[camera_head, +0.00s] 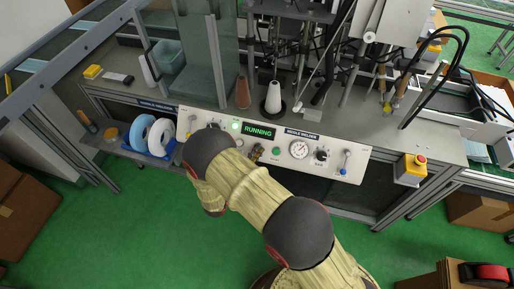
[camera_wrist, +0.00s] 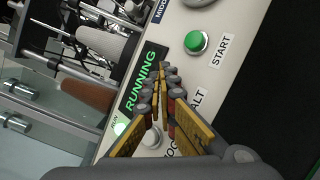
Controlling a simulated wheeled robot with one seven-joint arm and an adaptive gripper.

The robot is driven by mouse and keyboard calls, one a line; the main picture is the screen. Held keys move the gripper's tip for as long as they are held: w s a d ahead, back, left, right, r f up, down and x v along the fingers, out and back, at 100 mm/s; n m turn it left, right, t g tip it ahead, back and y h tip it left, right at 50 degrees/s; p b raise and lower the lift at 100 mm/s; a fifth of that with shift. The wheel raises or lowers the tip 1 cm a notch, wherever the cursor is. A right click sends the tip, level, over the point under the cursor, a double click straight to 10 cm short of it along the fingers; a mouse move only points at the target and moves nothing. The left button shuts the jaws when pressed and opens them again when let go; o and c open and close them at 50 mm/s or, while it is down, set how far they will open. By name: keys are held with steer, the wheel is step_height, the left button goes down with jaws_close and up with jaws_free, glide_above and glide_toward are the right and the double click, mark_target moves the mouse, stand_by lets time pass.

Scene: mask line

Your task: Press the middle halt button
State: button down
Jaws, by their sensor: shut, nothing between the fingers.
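The control panel (camera_head: 340,170) has a lit green RUNNING display (camera_head: 258,131), which also shows in the wrist view (camera_wrist: 143,82). In the wrist view my gripper (camera_wrist: 164,70) is shut and empty, its fingers in front of the panel between the display and a partly covered label ending in "ALT" (camera_wrist: 196,101). The button for that label is hidden behind the fingers. A green START button (camera_wrist: 196,42) lies on one side of the fingers and a pale button (camera_wrist: 152,137) by the JOG label on the other. Whether my fingertips touch the panel, I cannot tell.
A yellow box with a red button (camera_head: 419,161) stands at the panel's right. A round gauge (camera_head: 299,149) and knobs sit right of the green button. Spindles and a white cone (camera_head: 273,97) stand on the bench behind. Blue-and-white rolls (camera_head: 160,137) are at left.

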steer(key=shift+w+d+f+b, duration=0.1)
steer(key=shift+w+f+b, duration=0.2)
steer(key=shift+b, duration=0.1)
stand_by(0.4)
steer(key=shift+s+r, duration=0.1)
steer(key=shift+r, duration=0.05)
steer(key=shift+s+a+r+p, duration=0.25)
steer(key=shift+s+r+p, duration=0.15)
steer(key=shift+s, duration=0.1)
stand_by(0.5)
steer(key=s+r+p, duration=0.1)
steer(key=s+a+r+p, duration=0.1)
steer(key=s+r, duration=0.1)
steer(key=shift+s+a+r, duration=0.15)
steer(key=shift+s, duration=0.15)
stand_by(0.9)
